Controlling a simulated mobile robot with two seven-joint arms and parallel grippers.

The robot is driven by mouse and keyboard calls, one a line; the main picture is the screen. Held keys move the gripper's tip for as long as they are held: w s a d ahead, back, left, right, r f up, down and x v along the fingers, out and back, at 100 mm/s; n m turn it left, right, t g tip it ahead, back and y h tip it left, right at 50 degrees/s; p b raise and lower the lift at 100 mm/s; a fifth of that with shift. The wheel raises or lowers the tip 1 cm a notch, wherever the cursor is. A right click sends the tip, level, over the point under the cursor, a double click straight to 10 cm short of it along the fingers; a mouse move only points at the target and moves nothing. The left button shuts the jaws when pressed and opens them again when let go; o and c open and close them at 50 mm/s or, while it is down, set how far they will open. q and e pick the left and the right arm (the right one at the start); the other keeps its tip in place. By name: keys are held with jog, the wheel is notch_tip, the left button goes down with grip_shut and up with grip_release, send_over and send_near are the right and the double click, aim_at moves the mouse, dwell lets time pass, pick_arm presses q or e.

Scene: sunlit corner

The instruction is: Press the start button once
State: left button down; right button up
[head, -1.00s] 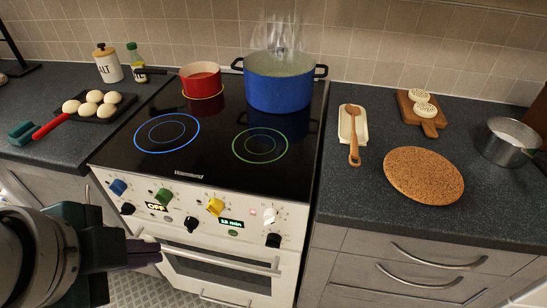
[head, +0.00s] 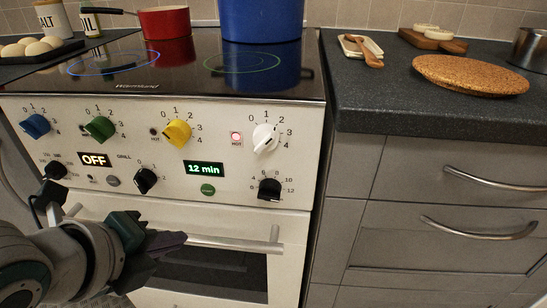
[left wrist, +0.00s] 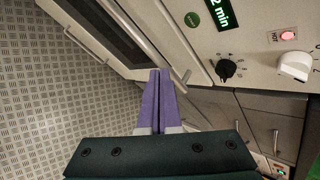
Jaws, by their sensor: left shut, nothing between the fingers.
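The start button is a small round green button (head: 207,189) on the oven's white front panel, just below the green "12 min" display (head: 204,169). It also shows in the left wrist view (left wrist: 193,19), at the top beside the display. My left gripper (head: 184,240) is shut and empty, with its fingers pointing right. It appears below and left of the button in the head view, in front of the oven door's upper part. In the left wrist view its purple fingers (left wrist: 160,75) lie together, apart from the button. My right gripper is not in view.
Blue, green, yellow, white (head: 265,138) and black knobs surround the button on the panel. The oven door handle (head: 240,243) juts out below it. A red light beside the white knob is lit. A blue pot (head: 262,18) and a red pan (head: 164,21) stand on the hob.

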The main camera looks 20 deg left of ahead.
aim_at(208, 190)
pick_arm(q)
jog(key=shift+w+a+f+m+b, duration=0.1)
jog(key=shift+w+f+m+b, duration=0.15)
jog(key=shift+f, duration=0.3)
jog(key=shift+w+a+f+m+b, duration=0.1)
jog(key=shift+w+f+m+b, duration=0.1)
jog(key=shift+f, duration=0.35)
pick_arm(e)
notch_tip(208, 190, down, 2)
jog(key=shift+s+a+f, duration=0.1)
pick_arm(q)
jog(key=shift+s+d, duration=0.1)
jog(key=w+b, duration=0.1)
jog(key=w, duration=0.1)
jog(key=w+a+b, duration=0.1)
jog(key=w, duration=0.2)
jog(key=w+b, duration=0.2)
jog(key=shift+w+a, duration=0.25)
jog(key=shift+a, duration=0.1)
jog(key=shift+w+a, duration=0.15)
jog(key=shift+w, duration=0.4)
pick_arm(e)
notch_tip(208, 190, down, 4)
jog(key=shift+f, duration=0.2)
pick_arm(q)
jog(key=shift+w, duration=0.15)
